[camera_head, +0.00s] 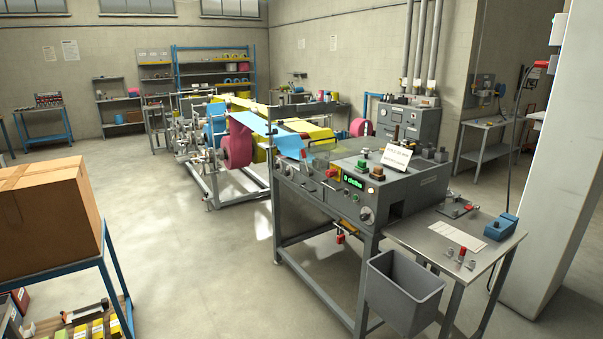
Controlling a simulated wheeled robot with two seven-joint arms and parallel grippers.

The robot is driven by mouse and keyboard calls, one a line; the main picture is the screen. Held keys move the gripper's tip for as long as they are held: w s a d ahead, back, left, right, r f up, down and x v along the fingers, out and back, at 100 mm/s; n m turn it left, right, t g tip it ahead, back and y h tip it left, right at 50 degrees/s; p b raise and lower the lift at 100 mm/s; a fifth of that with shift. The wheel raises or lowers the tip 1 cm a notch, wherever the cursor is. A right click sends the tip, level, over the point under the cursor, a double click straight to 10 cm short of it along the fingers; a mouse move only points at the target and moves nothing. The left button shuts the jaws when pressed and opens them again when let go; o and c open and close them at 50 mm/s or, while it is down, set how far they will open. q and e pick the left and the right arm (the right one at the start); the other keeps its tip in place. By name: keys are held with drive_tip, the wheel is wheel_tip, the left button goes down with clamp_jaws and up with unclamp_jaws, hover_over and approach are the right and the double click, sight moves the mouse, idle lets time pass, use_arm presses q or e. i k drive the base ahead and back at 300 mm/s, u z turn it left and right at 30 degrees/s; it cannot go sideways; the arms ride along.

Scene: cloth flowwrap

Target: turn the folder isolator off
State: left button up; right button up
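The folding machine (330,215) is a grey bench-like unit on legs in the middle right. Its front panel carries a green-lit display (353,181) and a round dark knob (367,214) near the right end. A small red and yellow part (341,238) hangs below the panel. I cannot tell which of these is the folder isolator, or what position any switch is in. Neither of my grippers is in view.
A metal side table (450,235) with small parts and a blue device (499,227) stands at the right. A grey bin (405,292) sits in front of it. A cardboard box (45,215) rests on a blue-framed stand at left. Open floor (190,260) lies between.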

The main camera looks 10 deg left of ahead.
sight(329, 173)
drive_tip(key=u, duration=1.05)
drive_tip(key=i, duration=1.5)
drive_tip(key=u, duration=0.25)
drive_tip(key=i, duration=1.7)
drive_tip(key=z, duration=0.95)
